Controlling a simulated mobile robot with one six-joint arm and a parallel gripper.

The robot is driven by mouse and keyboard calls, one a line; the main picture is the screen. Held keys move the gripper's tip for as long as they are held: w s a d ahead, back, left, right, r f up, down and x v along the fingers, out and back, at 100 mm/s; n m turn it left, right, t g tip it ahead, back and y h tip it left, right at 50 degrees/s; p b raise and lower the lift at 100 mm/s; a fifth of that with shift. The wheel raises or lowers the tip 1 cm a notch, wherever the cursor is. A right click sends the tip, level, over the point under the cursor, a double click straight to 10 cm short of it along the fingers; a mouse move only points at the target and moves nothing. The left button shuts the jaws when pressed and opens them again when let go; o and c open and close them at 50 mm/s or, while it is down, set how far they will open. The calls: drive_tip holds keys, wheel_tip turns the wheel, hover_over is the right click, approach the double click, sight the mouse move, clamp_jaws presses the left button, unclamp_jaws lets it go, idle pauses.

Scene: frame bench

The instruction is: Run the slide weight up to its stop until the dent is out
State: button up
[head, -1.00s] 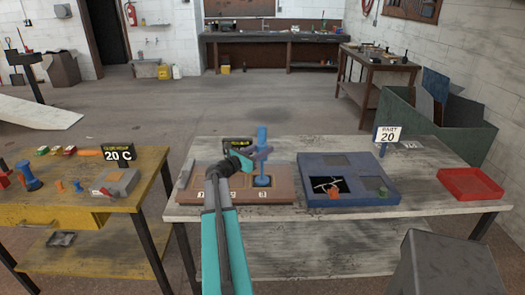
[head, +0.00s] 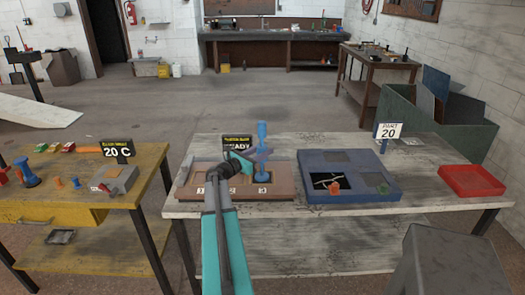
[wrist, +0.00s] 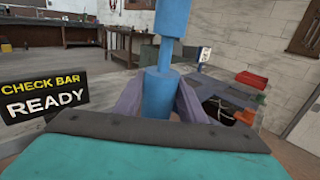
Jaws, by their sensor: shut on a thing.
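A blue slide puller (head: 262,131) stands upright over the spot at the right end of the brown panel (head: 285,189). My gripper (head: 262,154) is shut around its slide weight; in the wrist view the purple fingers close on the wide blue weight (wrist: 159,97). Narrower rod shows above the weight, below a wide blue top piece (wrist: 173,18), so weight and top piece are apart.
A blue tray-like panel (head: 380,194) with orange and green bits lies to the right, then a red tray (head: 498,181) and a "PART 20" card (head: 388,131). A yellow table (head: 66,213) with tools stands left. A grey box (head: 450,262) stands at the front right.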

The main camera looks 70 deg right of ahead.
sight(261, 145)
drive_tip(key=shift+f+b, duration=1.65)
drive_tip(key=shift+f, duration=1.2)
drive_tip(key=shift+r+p, duration=2.8)
drive_tip(key=shift+r, duration=1.8)
drive_tip(key=shift+f, duration=0.2)
drive_tip(key=shift+f+b, duration=2.75)
drive_tip(key=shift+f, duration=1.5)
drive_tip(key=o, duration=1.5)
drive_tip(key=shift+r, duration=0.1)
drive_tip(key=shift+c, duration=0.2)
drive_tip(key=shift+a, duration=0.1)
drive_tip(key=b+v, duration=0.2)
drive_tip(key=v, duration=1.1)
drive_tip(key=shift+w+a, duration=0.1)
drive_tip(key=shift+a, duration=0.25)
